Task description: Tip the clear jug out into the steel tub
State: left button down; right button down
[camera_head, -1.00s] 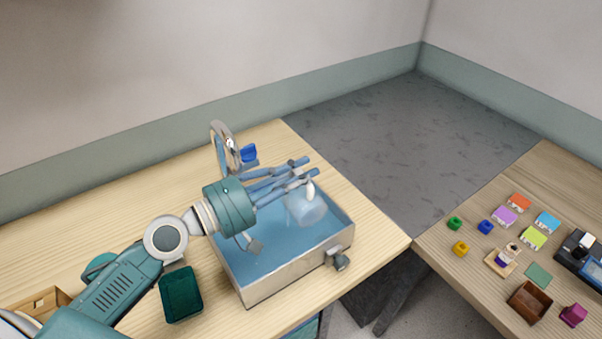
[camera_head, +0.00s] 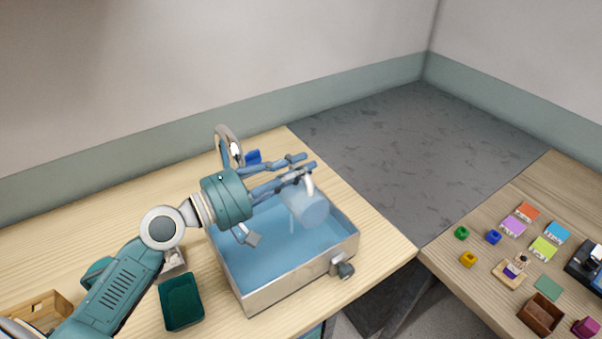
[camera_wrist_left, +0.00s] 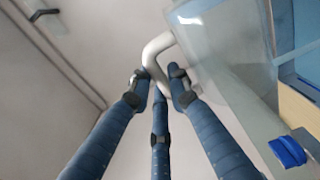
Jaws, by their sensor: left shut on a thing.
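The clear jug (camera_head: 308,207) hangs tilted over the steel tub (camera_head: 290,287). My left gripper (camera_head: 304,170) is shut on the jug's white handle, above the tub. In the left wrist view the fingers (camera_wrist_left: 160,85) close around the handle, and the jug's clear wall (camera_wrist_left: 228,70) fills the right side. The tub holds a blue surface that looks like water. I cannot tell whether anything is still inside the jug. My right gripper is not in view.
A tap (camera_head: 229,145) and a blue object (camera_head: 253,157) stand behind the tub. A dark green container (camera_head: 181,301) sits left of the tub, and a wooden crate (camera_head: 40,309) farther left. Small coloured blocks lie on the right table, across a gap.

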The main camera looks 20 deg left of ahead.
pick_arm(q)
jog(key=shift+s+r, duration=0.1)
jog(key=shift+w+a+r+n+p, duration=0.25)
jog(key=shift+w+a+n+p, duration=0.1)
jog(key=shift+p, duration=0.2)
jog(key=shift+w+a+n, duration=0.1)
jog(key=shift+a+n, duration=0.05)
jog(key=shift+n, duration=0.1)
jog(key=shift+f, duration=0.15)
dwell(1.4)
